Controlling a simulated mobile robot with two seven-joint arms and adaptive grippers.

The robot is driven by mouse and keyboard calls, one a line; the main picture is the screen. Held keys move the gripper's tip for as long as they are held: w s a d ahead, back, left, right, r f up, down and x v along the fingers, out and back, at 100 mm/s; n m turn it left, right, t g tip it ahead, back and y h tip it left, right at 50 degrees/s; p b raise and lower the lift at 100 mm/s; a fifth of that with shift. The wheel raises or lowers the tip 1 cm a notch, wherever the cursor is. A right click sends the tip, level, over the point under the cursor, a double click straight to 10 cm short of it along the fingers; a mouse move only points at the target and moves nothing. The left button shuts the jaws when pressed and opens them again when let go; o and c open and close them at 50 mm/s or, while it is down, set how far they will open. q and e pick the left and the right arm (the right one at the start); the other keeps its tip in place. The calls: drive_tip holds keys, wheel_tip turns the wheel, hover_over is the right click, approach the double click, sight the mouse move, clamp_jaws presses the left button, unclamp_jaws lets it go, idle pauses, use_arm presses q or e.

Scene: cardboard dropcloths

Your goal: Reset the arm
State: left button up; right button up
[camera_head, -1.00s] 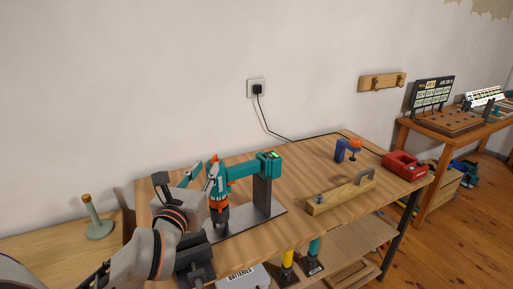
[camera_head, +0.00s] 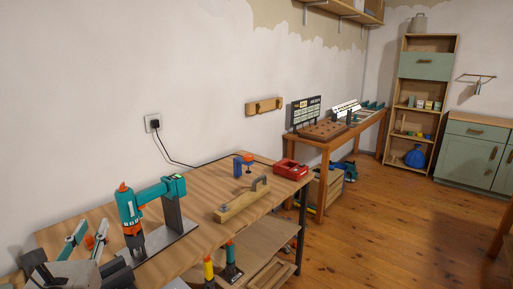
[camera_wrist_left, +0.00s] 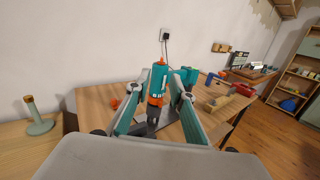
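My left gripper (camera_head: 88,238) is at the lower left of the head view, left of a teal and orange drill (camera_head: 130,208) on a stand. Its two teal fingers stand apart with nothing held between them. In the left wrist view the fingers (camera_wrist_left: 156,84) are spread, and the drill (camera_wrist_left: 157,84) shows in the gap beyond them. The drill stands upright on a grey metal plate (camera_head: 172,240) on the wooden workbench (camera_head: 95,222). My right gripper is in no view.
A wooden block with a handle (camera_head: 240,204), a blue and orange clamp (camera_head: 240,165) and a red case (camera_head: 291,168) sit on the bench. A second table (camera_head: 325,146) and a shelf unit (camera_head: 418,105) stand beyond. The floor (camera_head: 385,220) at right is clear.

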use_arm(q)
drive_tip(key=s+d+f+m+t+h, duration=0.1)
drive_tip(key=s+d+f+m+h, duration=0.3)
drive_tip(key=m, duration=0.6)
drive_tip(key=w+d+f+m+h, duration=0.1)
drive_tip(key=d+f+m+h, duration=0.1)
drive_tip(key=d+f+m, duration=0.6)
drive_tip(key=s+d+f+m+t+h, duration=0.1)
drive_tip(key=s+d+f+m+h, duration=0.2)
drive_tip(key=m, duration=0.9)
drive_tip(key=s+f+m+g, duration=0.3)
drive_tip(key=f+m, duration=0.1)
drive_tip(key=f, duration=0.5)
drive_tip(key=s+f+m+g+y, duration=0.1)
drive_tip(key=s+f+m+g, duration=0.2)
drive_tip(key=f, duration=0.7)
drive_tip(key=s+f+m+g+y, duration=0.1)
drive_tip(key=s+f+m+g, duration=0.2)
drive_tip(key=f, duration=0.6)
drive_tip(key=s+m, duration=0.2)
drive_tip(key=shift+s+d+f+m, duration=0.2)
drive_tip(key=shift+d+f+m, duration=0.1)
drive_tip(key=shift+d+f, duration=0.1)
